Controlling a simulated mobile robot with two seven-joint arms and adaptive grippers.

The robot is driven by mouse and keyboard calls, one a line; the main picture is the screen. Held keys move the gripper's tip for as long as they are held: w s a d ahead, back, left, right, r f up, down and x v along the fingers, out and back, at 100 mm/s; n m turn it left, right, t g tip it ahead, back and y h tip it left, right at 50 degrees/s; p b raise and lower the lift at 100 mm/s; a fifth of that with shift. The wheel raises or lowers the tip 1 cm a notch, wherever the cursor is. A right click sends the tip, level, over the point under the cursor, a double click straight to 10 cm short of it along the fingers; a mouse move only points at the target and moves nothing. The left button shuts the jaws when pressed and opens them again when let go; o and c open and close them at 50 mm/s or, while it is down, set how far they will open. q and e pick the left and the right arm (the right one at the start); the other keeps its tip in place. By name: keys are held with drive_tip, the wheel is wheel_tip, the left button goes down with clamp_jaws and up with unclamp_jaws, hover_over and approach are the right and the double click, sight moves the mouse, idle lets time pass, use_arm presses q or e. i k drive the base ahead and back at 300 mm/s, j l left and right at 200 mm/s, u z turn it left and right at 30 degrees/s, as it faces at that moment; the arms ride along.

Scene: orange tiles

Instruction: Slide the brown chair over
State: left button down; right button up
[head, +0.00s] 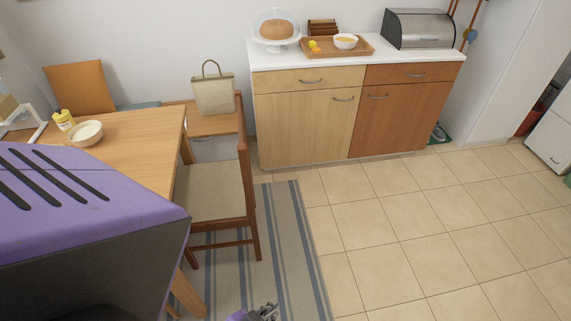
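A brown wooden chair with a beige seat (213,190) stands in the middle left of the head view, at the right end of the wooden table (140,140). Its back is on the right side, and its legs stand on the striped rug. A second chair with an orange-brown back (78,88) is behind the table at the far left. A small part of a gripper (264,312), which looks like my left one, shows at the bottom edge, in front of the chair and apart from it. Its fingers are cut off. My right gripper is not seen.
A grey-blue striped rug (290,245) lies under the chair. A cream handbag (214,95) stands on a wooden surface behind it. A wooden cabinet (305,120) lines the back wall. The tiled floor (430,230) to the right is clear. A bowl (88,134) is on the table.

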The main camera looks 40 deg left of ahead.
sight(218, 195)
drive_tip(key=i+u, duration=0.1)
drive_tip(key=i, duration=0.4)
drive_tip(key=i+l+u, duration=0.1)
drive_tip(key=i, duration=0.4)
drive_tip(key=i+l+u, duration=0.1)
drive_tip(key=i, duration=0.45)
drive_tip(key=i+u, duration=0.25)
drive_tip(key=u, duration=0.2)
drive_tip(key=i+l+u, duration=0.15)
drive_tip(key=u, duration=0.35)
drive_tip(key=i+l+u, duration=0.25)
drive_tip(key=u, duration=0.2)
drive_tip(key=i+l+u, duration=0.15)
drive_tip(key=u, duration=0.3)
drive_tip(key=i+l+u, duration=0.25)
drive_tip(key=u, duration=0.15)
drive_tip(key=i+l+u, duration=0.15)
drive_tip(key=u, duration=0.3)
drive_tip(key=i+l+u, duration=0.15)
drive_tip(key=l+u, duration=0.15)
drive_tip(key=l, duration=0.15)
drive_tip(key=i+l+u, duration=0.15)
drive_tip(key=l+u, duration=0.5)
drive_tip(key=l, duration=0.3)
